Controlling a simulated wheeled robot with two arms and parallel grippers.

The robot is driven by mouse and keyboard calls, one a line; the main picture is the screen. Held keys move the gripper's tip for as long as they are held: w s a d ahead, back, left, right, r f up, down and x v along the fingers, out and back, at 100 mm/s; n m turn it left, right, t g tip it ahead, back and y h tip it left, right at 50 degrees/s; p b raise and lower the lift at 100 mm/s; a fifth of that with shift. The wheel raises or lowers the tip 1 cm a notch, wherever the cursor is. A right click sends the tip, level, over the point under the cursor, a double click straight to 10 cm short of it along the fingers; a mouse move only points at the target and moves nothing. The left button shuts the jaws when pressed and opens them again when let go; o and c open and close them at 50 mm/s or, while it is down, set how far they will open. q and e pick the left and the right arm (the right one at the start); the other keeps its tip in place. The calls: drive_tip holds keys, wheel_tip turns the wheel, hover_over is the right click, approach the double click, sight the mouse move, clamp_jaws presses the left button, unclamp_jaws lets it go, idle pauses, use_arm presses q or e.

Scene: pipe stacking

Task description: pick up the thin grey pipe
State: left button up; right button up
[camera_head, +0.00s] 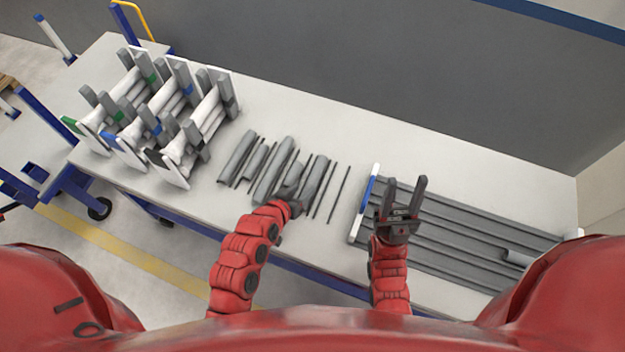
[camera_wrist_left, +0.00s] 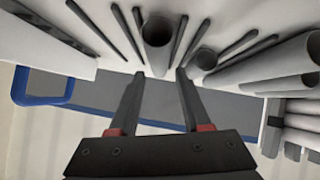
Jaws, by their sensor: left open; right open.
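Several thin grey pipes lie side by side on the table among thicker grey ones; which one is meant cannot be told. One thin grey pipe (camera_head: 339,194) is the rightmost of the row. In the left wrist view, a thin pipe (camera_wrist_left: 178,38) lies beside the open end of a thick pipe (camera_wrist_left: 158,30), ahead of my fingers. My left gripper (camera_head: 294,183) is over the middle of the row, and its fingers (camera_wrist_left: 159,74) are open with nothing between the tips. My right gripper (camera_head: 405,187) is open and empty above the grooved tray.
The grooved grey tray (camera_head: 450,240) with a blue and white end lies right of the pipes, with a short grey pipe (camera_head: 517,258) at its right. White racks (camera_head: 200,135) holding pipes stand at the left. The table (camera_head: 290,115) is clear behind the pipe row.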

sight(310, 182)
use_arm(q)
drive_tip(key=shift+w+d+f+p, duration=0.15)
drive_tip(key=shift+w+d+p, duration=0.1)
drive_tip(key=shift+w+p, duration=0.15)
drive_tip(key=p+x, duration=0.1)
drive_tip(key=x, duration=0.3)
drive_tip(key=shift+w+d, duration=0.1)
drive_tip(key=shift+w, duration=0.05)
clamp_jaws()
